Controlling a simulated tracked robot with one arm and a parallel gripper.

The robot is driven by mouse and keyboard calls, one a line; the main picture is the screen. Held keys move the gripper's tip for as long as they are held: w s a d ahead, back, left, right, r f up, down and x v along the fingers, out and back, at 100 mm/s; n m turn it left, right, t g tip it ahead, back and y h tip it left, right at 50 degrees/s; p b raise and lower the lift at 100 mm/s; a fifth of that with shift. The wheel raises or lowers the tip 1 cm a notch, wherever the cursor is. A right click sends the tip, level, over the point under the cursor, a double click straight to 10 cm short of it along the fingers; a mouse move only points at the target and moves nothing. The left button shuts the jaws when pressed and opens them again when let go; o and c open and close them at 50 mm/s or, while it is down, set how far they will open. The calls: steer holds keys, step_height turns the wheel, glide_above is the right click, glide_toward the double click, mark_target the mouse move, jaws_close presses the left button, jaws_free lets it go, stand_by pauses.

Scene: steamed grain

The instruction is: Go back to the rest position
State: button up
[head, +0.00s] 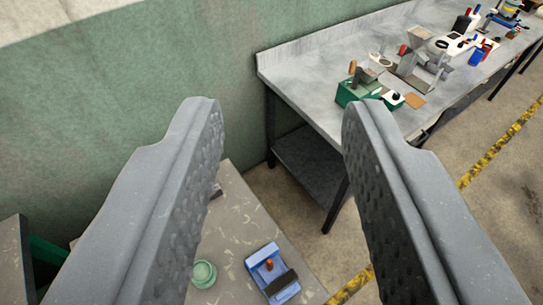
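My gripper (283,110) is open, with its two grey textured fingers wide apart on the left and right of the head view. Nothing is between the fingers; the gap shows only the floor, the wall and tables beyond. The fingertips are apart from every object in view. Below the gripper is a grey speckled table (233,222) with a blue box-like item (262,262) and a small pale green round item (204,273) on it. The left finger hides part of this table.
A long metal workbench (308,80) runs along the wall to the upper right. It holds a green box (352,93), a metal stand (412,65) and several small tools. Yellow-black tape (493,147) marks the floor. A green wall (120,70) is behind. Open floor (290,200) lies between the tables.

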steer(key=shift+a, duration=0.1)
step_height(320, 180, down, 6)
steer(key=b, duration=0.5)
steer(key=shift+b, duration=0.4)
steer(key=shift+r, duration=0.1)
steer(key=shift+s, duration=0.15)
